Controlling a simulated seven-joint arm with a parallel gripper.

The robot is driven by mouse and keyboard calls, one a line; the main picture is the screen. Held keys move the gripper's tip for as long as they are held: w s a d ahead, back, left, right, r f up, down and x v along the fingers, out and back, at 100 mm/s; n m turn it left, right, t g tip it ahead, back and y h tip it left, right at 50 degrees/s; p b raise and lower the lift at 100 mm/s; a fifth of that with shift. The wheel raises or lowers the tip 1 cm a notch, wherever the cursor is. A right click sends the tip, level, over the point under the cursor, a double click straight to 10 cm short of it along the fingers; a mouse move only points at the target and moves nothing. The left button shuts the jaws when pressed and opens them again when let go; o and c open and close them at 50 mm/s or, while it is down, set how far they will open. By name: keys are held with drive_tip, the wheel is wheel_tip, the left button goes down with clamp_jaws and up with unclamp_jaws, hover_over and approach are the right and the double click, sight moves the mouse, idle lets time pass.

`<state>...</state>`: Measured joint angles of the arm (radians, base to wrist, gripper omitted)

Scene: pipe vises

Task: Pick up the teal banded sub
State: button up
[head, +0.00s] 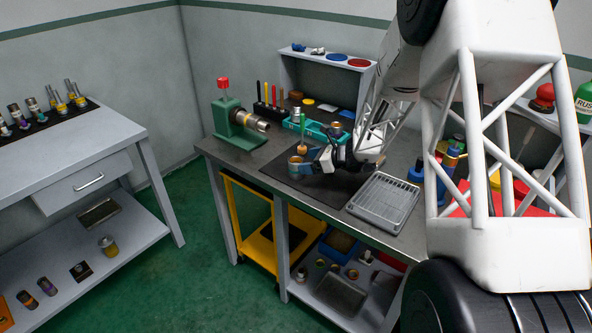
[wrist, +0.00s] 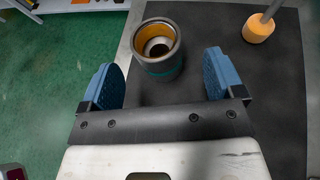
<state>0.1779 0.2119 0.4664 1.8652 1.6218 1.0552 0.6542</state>
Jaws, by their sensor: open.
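The teal banded sub (wrist: 157,66) stands upright on a dark mat in the wrist view. It is a grey hollow cylinder with an orange-brown inner wall and a teal band low on its side. In the head view its rim (head: 296,160) shows at the mat's left part, partly hidden by my gripper. My gripper (wrist: 164,80) is open and empty, with blue pads on its two fingers. In the wrist view the sub lies just beyond the fingertips, roughly between their lines. I cannot tell whether a pad touches it.
An orange cylinder with a grey rod (wrist: 258,28) stands on the mat to the right of the sub. The dark mat (wrist: 285,100) is bare around it. A green vise (head: 232,128), a teal tray (head: 318,130) and a grey ribbed tray (head: 383,198) share the bench. The bench's edge is close left.

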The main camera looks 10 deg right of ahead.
sight(296, 168)
drive_tip(key=shift+a, duration=0.15)
drive_tip(key=shift+x, duration=2.5)
drive_tip(key=shift+s+f, duration=0.1)
drive_tip(key=shift+f, duration=0.05)
drive_tip(key=c, duration=1.2)
drive_tip(key=shift+o, duration=0.2)
